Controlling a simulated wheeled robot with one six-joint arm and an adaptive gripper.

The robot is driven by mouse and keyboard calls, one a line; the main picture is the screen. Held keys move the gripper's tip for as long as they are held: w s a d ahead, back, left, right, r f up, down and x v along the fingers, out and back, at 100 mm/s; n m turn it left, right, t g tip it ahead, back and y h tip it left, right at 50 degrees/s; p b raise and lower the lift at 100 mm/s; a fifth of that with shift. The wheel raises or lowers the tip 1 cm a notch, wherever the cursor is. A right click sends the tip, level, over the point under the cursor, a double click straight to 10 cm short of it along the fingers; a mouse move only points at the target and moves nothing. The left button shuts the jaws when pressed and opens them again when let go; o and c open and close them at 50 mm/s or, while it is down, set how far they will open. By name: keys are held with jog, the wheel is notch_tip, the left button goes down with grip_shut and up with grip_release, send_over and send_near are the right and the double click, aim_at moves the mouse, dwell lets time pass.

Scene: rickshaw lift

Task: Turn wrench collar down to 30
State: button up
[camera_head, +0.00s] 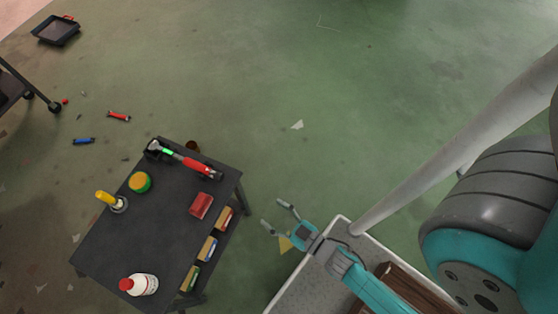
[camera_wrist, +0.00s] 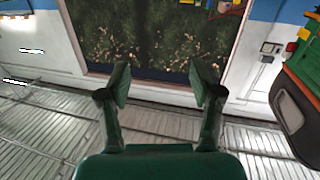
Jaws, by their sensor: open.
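A torque wrench (camera_head: 185,160) with a red handle, a bright green band and a dark head lies along the far edge of the dark work table (camera_head: 150,230). Its scale is too small to read in the head view. My gripper (camera_head: 272,213) is open and empty, to the right of the table and apart from the wrench. In the wrist view my gripper (camera_wrist: 160,85) shows two spread dark green fingers with nothing between them. The wrench is not in the wrist view.
The table holds a red block (camera_head: 201,206), a green and yellow round container (camera_head: 139,182), a yellow-topped item (camera_head: 107,200) and a white bottle (camera_head: 144,285) with a red cap. Small boxes (camera_head: 207,248) line its right side. Loose tools lie on the floor at left. The green floor beyond is largely clear.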

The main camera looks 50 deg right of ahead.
jog(key=shift+s+r, duration=0.65)
jog(key=shift+s, duration=0.05)
jog(key=s+r+g, duration=0.1)
jog(key=s+r, duration=0.4)
jog(key=r, duration=0.3)
jog(key=s+r+m+g, duration=0.1)
jog(key=s+r, duration=0.5)
jog(key=r, duration=0.2)
jog(key=shift+s+r+g+h, duration=0.2)
jog(key=shift+s+g+h, duration=0.1)
jog(key=shift+g, duration=0.1)
jog(key=shift+d, duration=0.1)
